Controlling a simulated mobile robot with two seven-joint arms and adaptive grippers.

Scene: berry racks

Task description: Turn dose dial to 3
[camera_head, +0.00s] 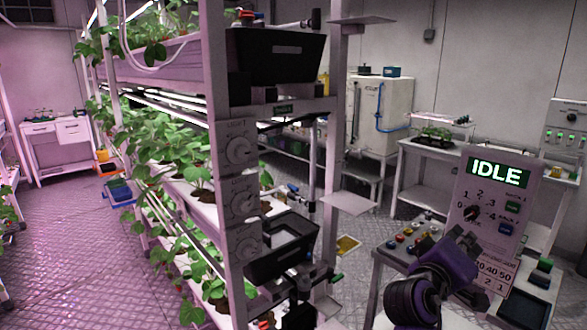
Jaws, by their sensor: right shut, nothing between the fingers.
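A pale control panel (508,178) stands upright at the right, with a lit display (499,174) reading IDLE. Below the display is a small dark dial (471,213) with printed numbers around it, among them 1, 2 and 3. I cannot tell which number the dial points at. My right gripper (462,236), on a purple and black arm, is in front of the panel's lower left, just below the dial. It looks apart from the dial, though the gap in depth is unclear. It is shut and empty. My left gripper is out of view.
A plant rack (222,170) with three light knobs (238,150) fills the middle left. Open floor (100,240) lies further left.

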